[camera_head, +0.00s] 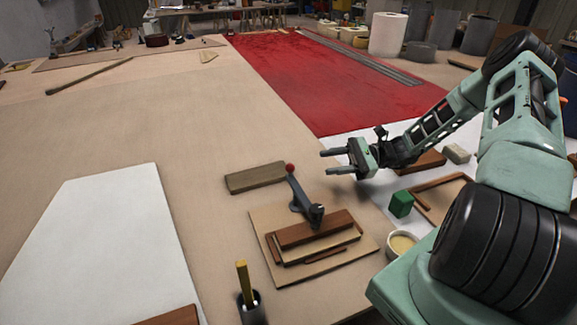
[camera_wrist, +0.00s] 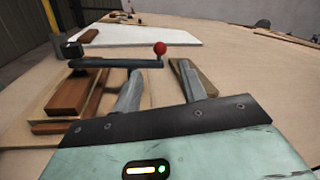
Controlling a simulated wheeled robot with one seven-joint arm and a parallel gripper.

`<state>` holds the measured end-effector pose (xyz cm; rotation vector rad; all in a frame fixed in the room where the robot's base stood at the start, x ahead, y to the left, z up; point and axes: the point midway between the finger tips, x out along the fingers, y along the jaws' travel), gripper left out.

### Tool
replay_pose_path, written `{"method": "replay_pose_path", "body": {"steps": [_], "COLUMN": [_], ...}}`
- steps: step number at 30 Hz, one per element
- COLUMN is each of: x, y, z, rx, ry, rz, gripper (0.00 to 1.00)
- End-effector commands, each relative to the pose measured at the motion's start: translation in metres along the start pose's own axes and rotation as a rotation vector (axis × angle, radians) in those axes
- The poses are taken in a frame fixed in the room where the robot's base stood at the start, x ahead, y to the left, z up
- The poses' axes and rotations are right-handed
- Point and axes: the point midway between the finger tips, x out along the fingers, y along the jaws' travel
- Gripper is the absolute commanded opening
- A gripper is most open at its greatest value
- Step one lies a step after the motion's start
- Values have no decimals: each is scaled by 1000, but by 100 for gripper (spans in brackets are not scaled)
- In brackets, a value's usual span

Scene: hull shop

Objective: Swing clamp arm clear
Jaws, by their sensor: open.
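The grey clamp arm (camera_head: 299,190) ends in a red ball knob (camera_head: 289,168) at its far end. Its pivot end (camera_head: 317,213) sits over a brown wood block (camera_head: 315,229) on a tan board (camera_head: 262,226). In the wrist view the clamp arm (camera_wrist: 110,63) runs from left to right, with the red knob (camera_wrist: 160,48) showing between the fingertips. My gripper (camera_head: 325,162) is open and empty, right of the knob in the head view. The wrist view shows its two fingers (camera_wrist: 160,68) apart; whether they touch the clamp arm I cannot tell.
A loose wood plank (camera_head: 255,177) lies left of the knob. A green block (camera_head: 401,204), a round bowl (camera_head: 402,243) and a cup with a yellow stick (camera_head: 251,306) stand close by. A white sheet (camera_head: 100,250) lies left; bare table lies between it and the clamp board.

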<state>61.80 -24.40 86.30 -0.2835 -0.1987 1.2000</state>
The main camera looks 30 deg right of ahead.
Motion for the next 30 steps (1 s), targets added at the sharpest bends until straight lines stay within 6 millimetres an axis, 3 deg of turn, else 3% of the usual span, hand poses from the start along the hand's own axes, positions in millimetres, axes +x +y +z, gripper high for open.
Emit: {"method": "replay_pose_path", "body": {"steps": [9, 15, 21, 30], "x": [68, 100, 115, 118], "y": [0, 0, 0, 0], "z": [2, 1, 0, 0], "rx": [1, -1, -1, -2], "ry": [-2, -1, 1, 1], "rz": [3, 3, 2, 1], "gripper": [42, 42, 42, 42]}}
